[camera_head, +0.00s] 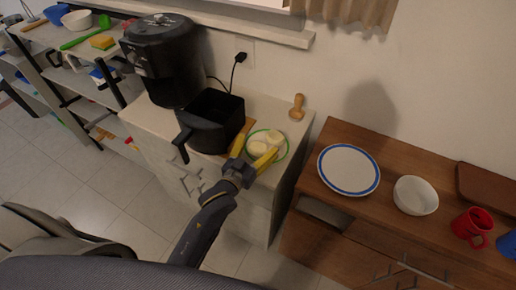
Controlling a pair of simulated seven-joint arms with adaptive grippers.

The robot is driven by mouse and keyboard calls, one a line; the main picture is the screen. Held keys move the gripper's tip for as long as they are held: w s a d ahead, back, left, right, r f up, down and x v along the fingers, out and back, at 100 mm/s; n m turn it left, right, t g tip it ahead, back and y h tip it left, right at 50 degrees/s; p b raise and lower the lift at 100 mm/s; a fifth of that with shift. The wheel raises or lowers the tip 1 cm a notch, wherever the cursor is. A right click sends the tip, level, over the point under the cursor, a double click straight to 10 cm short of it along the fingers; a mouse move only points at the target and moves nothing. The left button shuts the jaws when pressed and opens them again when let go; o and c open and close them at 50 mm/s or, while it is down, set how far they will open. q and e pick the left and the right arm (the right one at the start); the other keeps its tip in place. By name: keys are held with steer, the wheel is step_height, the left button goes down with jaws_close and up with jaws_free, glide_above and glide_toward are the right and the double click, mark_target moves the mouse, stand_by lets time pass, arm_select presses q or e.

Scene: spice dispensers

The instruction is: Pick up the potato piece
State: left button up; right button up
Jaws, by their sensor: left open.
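Pale potato pieces (273,137) lie on a green-rimmed plate (285,150) on the light counter, to the right of a black basket. My left gripper (254,150) has two yellow fingers spread apart, over the near-left side of the plate. A potato piece (258,147) shows between or just beyond the fingertips. I cannot tell whether the fingers touch it. The fingers hide part of the plate. My right gripper is not in view.
The black basket (211,120) and a black air fryer (160,55) stand left of the plate. A wooden stamp-like tool (297,107) stands behind it. A wooden cabinet at right holds a blue-rimmed plate (348,169), a white bowl (415,195) and a red mug (473,227).

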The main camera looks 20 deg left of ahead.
arm_select(q)
steer(key=c, duration=1.3)
steer(key=shift+r, duration=0.1)
